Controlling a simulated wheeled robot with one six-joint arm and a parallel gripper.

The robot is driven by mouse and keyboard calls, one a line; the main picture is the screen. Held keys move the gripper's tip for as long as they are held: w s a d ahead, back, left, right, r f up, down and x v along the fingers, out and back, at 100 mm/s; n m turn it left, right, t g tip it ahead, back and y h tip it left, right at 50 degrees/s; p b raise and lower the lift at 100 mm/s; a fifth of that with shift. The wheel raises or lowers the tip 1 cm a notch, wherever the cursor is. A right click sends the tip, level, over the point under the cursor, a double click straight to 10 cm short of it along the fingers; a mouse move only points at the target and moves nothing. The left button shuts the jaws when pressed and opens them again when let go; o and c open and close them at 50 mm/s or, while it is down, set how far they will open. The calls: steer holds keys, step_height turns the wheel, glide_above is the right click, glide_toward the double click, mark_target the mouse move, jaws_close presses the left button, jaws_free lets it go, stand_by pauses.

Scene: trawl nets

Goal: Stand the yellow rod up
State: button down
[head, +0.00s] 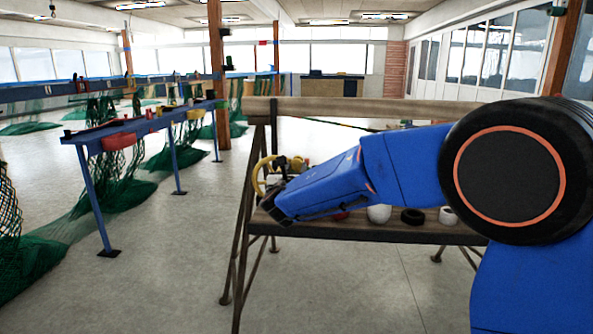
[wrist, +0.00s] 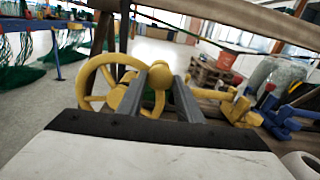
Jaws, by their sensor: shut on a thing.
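My gripper (wrist: 167,80) shows its two grey fingers in the wrist view, shut on a yellow piece with a round knob, which I take to be the yellow rod (wrist: 159,76). Most of its length is hidden by the fingers, so I cannot tell its tilt. A yellow spoked wheel (wrist: 88,98) stands just left of the fingers. It also shows in the head view (head: 258,176), beyond the end of my blue arm. The fingertips are hidden in the head view.
More yellow fittings (wrist: 238,108) and blue fittings (wrist: 283,122) lie to the right. A wooden bench (head: 330,232) carries a white round item (head: 378,214), a black ring (head: 412,216) and a white cup-like item (head: 447,216).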

steer(key=shift+a+r+n, duration=0.65)
steer(key=shift+a+n, duration=0.2)
steer(key=shift+n, duration=0.25)
steer(key=a+f+n, duration=0.1)
steer(key=a+n, duration=1.1)
steer(key=n, duration=0.3)
steer(key=shift+w+a+f, duration=0.15)
steer(key=shift+w+a, duration=0.05)
steer(key=shift+a, duration=0.2)
steer(key=shift+a+f+n, duration=0.1)
steer(key=shift+f+n, duration=0.05)
steer(key=shift+n, duration=0.15)
stand_by(0.6)
steer(key=c, duration=1.3)
jaws_free()
steer(key=shift+o, duration=0.2)
